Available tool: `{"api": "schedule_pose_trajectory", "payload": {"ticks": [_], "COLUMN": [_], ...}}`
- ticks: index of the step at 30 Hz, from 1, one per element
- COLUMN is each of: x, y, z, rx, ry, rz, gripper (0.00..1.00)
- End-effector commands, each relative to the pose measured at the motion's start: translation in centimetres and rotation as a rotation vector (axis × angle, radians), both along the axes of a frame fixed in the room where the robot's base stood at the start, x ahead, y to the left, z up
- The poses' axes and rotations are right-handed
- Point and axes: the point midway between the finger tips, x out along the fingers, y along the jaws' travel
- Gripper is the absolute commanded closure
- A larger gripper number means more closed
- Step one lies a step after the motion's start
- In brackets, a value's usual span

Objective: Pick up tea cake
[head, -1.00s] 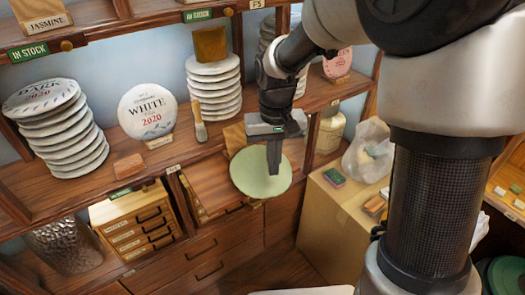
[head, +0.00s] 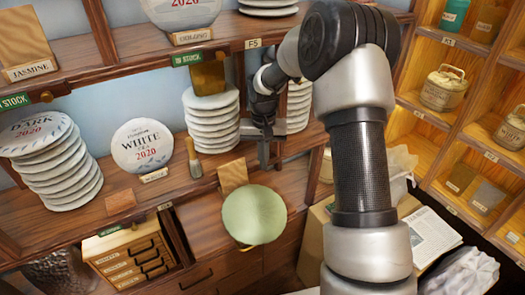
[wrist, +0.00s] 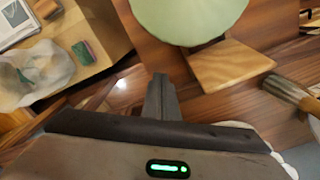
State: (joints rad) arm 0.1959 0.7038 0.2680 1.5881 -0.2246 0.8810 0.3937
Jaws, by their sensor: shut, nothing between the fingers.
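Round wrapped tea cakes stand in stacks on the shelf in the head view: a dark-labelled stack (head: 58,165) at left, a plain stack (head: 213,125) in the middle and another stack (head: 300,108) partly hidden behind my arm. A white-labelled tea cake (head: 141,147) stands upright between the first two. My gripper (head: 264,162) is shut and empty, pointing down just right of the middle stack. In the wrist view, its fingers (wrist: 160,85) are together, with no tea cake between them.
A pale green disc (head: 254,215) is below my gripper; it also shows in the wrist view (wrist: 186,18). A cardboard box (head: 312,240) stands lower right. Shelves with jars flank the right.

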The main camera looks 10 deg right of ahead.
Motion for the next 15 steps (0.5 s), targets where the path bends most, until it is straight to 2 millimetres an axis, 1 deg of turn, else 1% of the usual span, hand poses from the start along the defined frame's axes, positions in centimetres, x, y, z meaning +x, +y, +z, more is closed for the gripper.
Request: {"api": "schedule_pose_trajectory", "payload": {"ticks": [1, 5, 6, 9, 12, 15], "x": [-0.1, -0.1, -0.7, -2.3, -3.2, -3.7], "y": [0.1, 0.1, 0.2, 0.6, 0.8, 0.9], "z": [-1.2, -3.7, -3.4, -3.3, -3.4, -3.5], "rx": [0.002, 0.002, 0.001, 0.000, 0.000, 0.001], "ry": [0.005, 0.003, 0.001, 0.000, 0.000, -0.001], "rz": [0.001, 0.000, 0.001, 0.001, 0.002, 0.000], "gripper": [1.00, 1.00, 1.00, 1.00, 1.00, 1.00]}}
